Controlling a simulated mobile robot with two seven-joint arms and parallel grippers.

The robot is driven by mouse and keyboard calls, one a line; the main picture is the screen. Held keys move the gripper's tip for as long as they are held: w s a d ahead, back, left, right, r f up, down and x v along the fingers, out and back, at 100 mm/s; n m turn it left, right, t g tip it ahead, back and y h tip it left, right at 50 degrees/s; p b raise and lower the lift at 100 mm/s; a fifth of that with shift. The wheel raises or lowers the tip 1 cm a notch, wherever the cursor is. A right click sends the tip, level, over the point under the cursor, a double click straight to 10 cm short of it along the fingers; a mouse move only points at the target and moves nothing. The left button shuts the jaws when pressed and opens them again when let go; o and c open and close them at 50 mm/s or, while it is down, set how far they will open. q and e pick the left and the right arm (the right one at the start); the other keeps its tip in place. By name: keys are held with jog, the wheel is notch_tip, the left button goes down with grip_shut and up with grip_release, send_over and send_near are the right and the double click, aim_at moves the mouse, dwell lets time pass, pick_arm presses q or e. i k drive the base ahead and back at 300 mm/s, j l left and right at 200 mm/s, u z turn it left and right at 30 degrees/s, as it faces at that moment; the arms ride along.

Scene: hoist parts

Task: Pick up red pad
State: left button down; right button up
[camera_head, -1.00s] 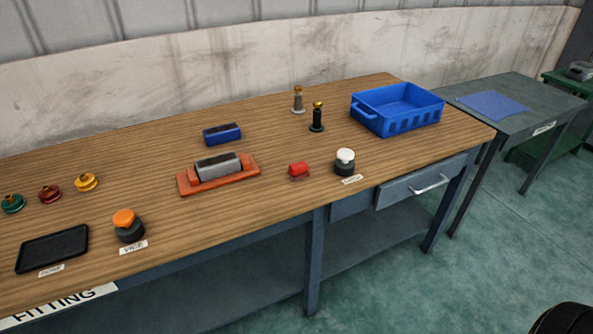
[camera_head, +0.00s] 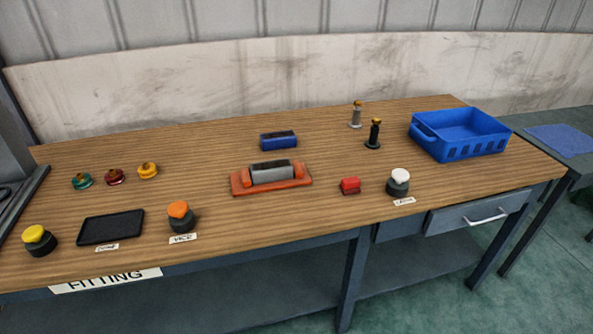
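A small red block-shaped piece (camera_head: 350,186) lies near the front of the wooden workbench, between the orange vice-like fixture and the white-topped button; it may be the red pad. The orange fixture (camera_head: 300,183) has a grey block (camera_head: 271,173) seated in it. A dark red round knob-like part (camera_head: 115,177) sits at the left between a green one (camera_head: 82,181) and a yellow one (camera_head: 148,171). Neither of my grippers is in view.
A blue crate (camera_head: 427,145) stands at the bench's right end. A blue block (camera_head: 278,140), a grey post (camera_head: 355,116) and a black post (camera_head: 374,133) stand behind. Orange (camera_head: 180,214), yellow (camera_head: 39,239) and white (camera_head: 399,180) buttons and a black tray (camera_head: 84,233) line the front.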

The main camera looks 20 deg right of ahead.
aim_at(351, 184)
jog(key=l+u, duration=0.35)
jog(key=l, duration=0.4)
jog(key=l+u, duration=0.35)
jog(key=l, duration=0.4)
